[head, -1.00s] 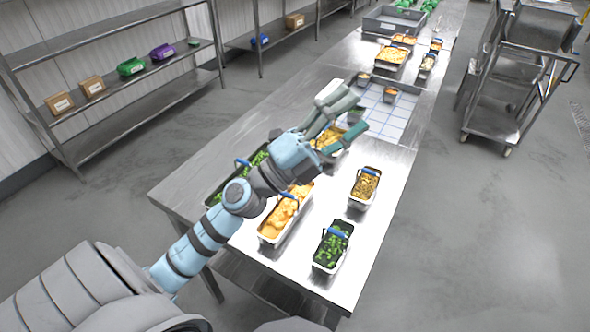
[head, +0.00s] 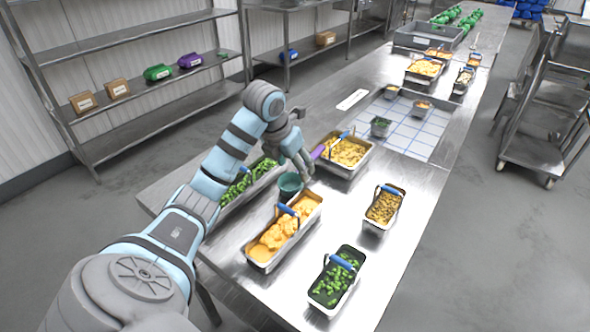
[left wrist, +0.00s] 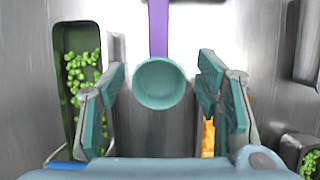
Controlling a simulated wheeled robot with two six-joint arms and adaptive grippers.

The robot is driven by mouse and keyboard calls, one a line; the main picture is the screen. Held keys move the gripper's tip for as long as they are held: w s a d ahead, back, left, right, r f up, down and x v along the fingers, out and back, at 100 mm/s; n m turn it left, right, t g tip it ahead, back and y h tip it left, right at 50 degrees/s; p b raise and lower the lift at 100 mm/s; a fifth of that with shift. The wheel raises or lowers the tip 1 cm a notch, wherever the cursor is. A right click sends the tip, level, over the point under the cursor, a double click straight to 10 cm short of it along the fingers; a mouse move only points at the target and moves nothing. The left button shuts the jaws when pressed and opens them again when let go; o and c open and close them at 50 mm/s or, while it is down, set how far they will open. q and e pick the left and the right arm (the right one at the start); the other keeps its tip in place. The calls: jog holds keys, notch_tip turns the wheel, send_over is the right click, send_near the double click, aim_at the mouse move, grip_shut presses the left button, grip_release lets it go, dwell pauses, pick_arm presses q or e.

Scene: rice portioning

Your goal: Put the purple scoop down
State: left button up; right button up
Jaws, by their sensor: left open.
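The purple scoop has a purple handle (head: 318,151) and a teal cup (head: 290,183). In the head view its cup is between the tray of green food and the trays of yellow and orange food. The left wrist view shows the cup (left wrist: 160,83) with the handle running up out of the picture. My left gripper (head: 298,166) is open above the cup. In the wrist view its teal fingers (left wrist: 158,95) stand on either side of the cup, with gaps on both sides. I cannot tell whether the cup rests on the table. My right gripper is not in view.
A tray of green food (head: 247,183) stands left of the cup, a tray of orange food (head: 270,262) in front, and a tray of yellow food (head: 368,153) behind right. A grid mat (head: 410,133) holds small cups. Bare metal table (head: 335,215) shows right of the cup.

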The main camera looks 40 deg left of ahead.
aim_at(297, 173)
pick_arm(q)
jog(key=x, duration=0.3)
jog(key=shift+w+f, duration=0.2)
jog(key=shift+f, duration=0.1)
grip_shut()
notch_tip(297, 173, up, 8)
jog(key=shift+w+f+p, duration=0.1)
jog(key=shift+p, duration=0.55)
notch_tip(297, 173, up, 12)
jog(key=p, duration=1.1)
